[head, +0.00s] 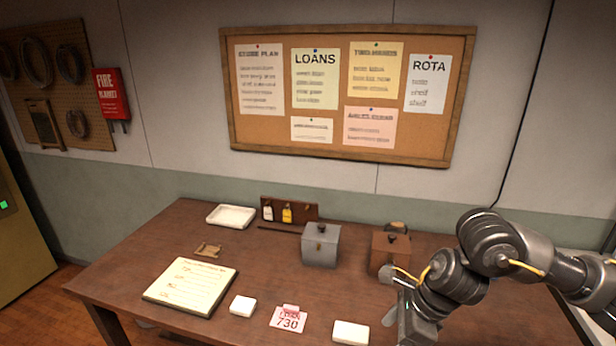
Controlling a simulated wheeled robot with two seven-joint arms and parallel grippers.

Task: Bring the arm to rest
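My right arm comes in from the right, bent over the right side of the brown wooden table (110,287). My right gripper (408,325) points down near the table's front right, in front of a brown box (388,254) and to the right of a white block (350,332). Its fingertips run towards the bottom edge of the picture, so I cannot tell whether it is open or shut or holds anything. My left gripper is not in view.
A cork board (340,120) hangs behind.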

